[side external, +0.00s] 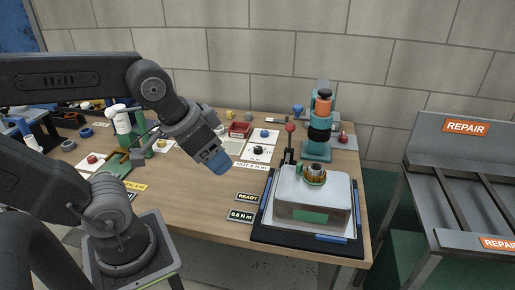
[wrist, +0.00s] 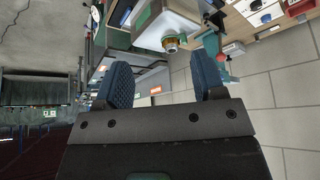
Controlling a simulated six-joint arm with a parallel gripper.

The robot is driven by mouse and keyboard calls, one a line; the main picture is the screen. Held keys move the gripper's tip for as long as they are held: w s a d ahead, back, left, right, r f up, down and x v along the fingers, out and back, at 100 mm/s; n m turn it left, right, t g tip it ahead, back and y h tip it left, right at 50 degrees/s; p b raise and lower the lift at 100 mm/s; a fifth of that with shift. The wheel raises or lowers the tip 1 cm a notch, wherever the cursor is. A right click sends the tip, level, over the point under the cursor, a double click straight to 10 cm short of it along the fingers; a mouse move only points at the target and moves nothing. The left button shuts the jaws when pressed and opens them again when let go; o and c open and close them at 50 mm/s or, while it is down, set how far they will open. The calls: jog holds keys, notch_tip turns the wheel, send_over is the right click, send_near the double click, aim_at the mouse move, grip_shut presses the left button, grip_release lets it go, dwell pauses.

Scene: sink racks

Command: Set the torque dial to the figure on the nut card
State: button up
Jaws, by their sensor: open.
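A round knob in green and brass (side external: 315,173), which looks like the torque dial, sits on top of a white box (side external: 287,193). It also shows in the wrist view (wrist: 171,43), beyond my fingers. A white card with NUT lettering (side external: 250,166) lies on the bench; its figure is too small to read surely. A black plate in N m (side external: 241,217) lies left of the box; its first figure is unclear. A READY plate (side external: 247,197) lies behind it. My gripper (side external: 217,162) is above the bench, left of the box and apart from the knob. In the wrist view its fingers (wrist: 163,80) are apart and empty.
A teal and orange upright tool (side external: 320,122) stands behind the box. A lever with a red ball (side external: 290,128) rises beside it. Cards with small knobs and a red tray (side external: 240,129) fill the back. A grey REPAIR rack (side external: 455,165) stands right.

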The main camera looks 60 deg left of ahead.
jog(key=w+a+r+n+g, duration=0.1)
jog(key=w+a+r+n, duration=0.15)
jog(key=w, duration=0.35)
jog(key=w+a+r+n+g, duration=0.1)
jog(key=w+a+n, duration=0.25)
jog(key=w, duration=0.25)
jog(key=n+g, duration=0.4)
jog(key=n, duration=1.3)
send_over(258, 148)
notch_tip(258, 148, down, 17)
notch_tip(258, 148, down, 14)
jog(key=shift+w+a+r, duration=0.1)
jog(key=c, duration=0.9)
